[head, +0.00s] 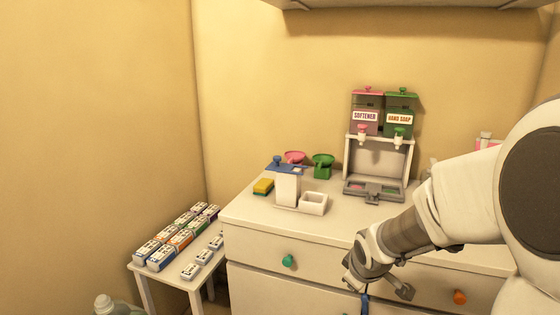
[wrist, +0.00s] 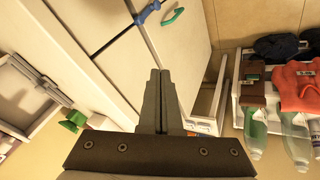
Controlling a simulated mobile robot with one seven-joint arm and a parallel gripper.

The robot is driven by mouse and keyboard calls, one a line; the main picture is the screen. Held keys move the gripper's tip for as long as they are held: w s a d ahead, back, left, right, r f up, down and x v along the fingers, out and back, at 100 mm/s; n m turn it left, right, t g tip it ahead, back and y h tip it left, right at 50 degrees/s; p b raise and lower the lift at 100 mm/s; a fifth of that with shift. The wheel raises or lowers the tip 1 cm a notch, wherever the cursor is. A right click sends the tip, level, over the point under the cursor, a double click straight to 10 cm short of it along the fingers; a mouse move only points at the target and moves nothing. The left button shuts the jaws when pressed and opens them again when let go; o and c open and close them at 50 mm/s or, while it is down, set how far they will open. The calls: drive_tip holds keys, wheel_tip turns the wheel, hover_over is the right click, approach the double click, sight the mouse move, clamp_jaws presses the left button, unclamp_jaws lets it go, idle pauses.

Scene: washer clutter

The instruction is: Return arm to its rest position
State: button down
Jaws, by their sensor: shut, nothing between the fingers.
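My arm reaches in from the right in the head view, and my gripper (head: 358,278) hangs in front of the cabinet's (head: 255,243) drawer fronts. In the wrist view the two grey fingers (wrist: 159,74) lie together, shut, with nothing held between them. A blue handle (wrist: 147,12) and a green handle (wrist: 172,16) show on the pale fronts beyond the fingertips. In the head view a bit of blue shows just below my gripper, and my arm hides part of the counter and drawers.
A two-bottle dispenser (head: 378,142) stands on the counter, with a sponge (head: 263,187) and a white cup (head: 313,204) to its left. A small table (head: 178,273) with boxes is at lower left. The wrist view shows a shelf (wrist: 237,95) of bottles at right.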

drive_tip(key=s+a+r+m, duration=0.1)
drive_tip(key=s+r+m, duration=0.4)
drive_tip(key=s, duration=0.7)
drive_tip(key=s+a+r+m, duration=0.2)
drive_tip(key=s+r+m, duration=0.2)
drive_tip(key=s+r, duration=0.6)
wheel_tip(320, 180, up, 14)
drive_tip(key=s+p, duration=0.1)
drive_tip(key=p, duration=1.5)
drive_tip(key=shift+d+g+y, duration=0.15)
drive_tip(key=shift+g+y, duration=0.15)
drive_tip(key=shift+g, duration=0.1)
drive_tip(key=shift+s+r, duration=0.1)
